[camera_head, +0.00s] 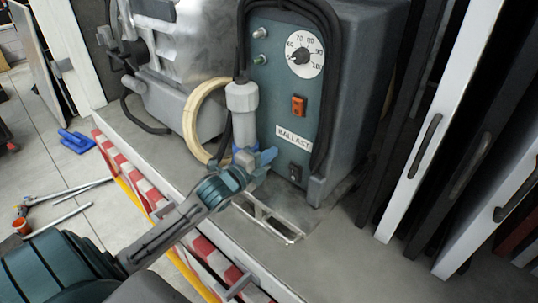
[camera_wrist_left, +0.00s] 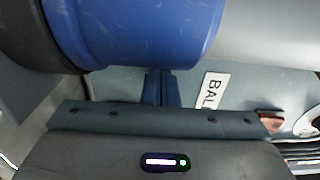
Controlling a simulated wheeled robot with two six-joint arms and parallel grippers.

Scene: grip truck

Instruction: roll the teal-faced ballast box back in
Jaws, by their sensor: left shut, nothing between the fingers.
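The ballast box has a teal face (camera_head: 277,84) with a dial, an orange switch, a black switch and a BALLAST label (camera_head: 294,138). It stands upright on the grey truck deck. My left gripper (camera_head: 264,160) is shut and empty at the lower left of the teal face. In the left wrist view its closed fingers (camera_wrist_left: 161,88) point at the teal face, beside the label (camera_wrist_left: 213,91). I cannot tell whether they touch it. A grey plug (camera_head: 242,108) with a blue end (camera_wrist_left: 140,30) is just above the gripper and hides part of the face. My right gripper is not in view.
A metal frame (camera_head: 270,219) lies on the deck before the box. A coiled cream hose (camera_head: 194,122) and a silver machine (camera_head: 195,45) stand to its left. Tall panels (camera_head: 440,120) stand at the right. The deck edge has red and white stripes (camera_head: 120,160).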

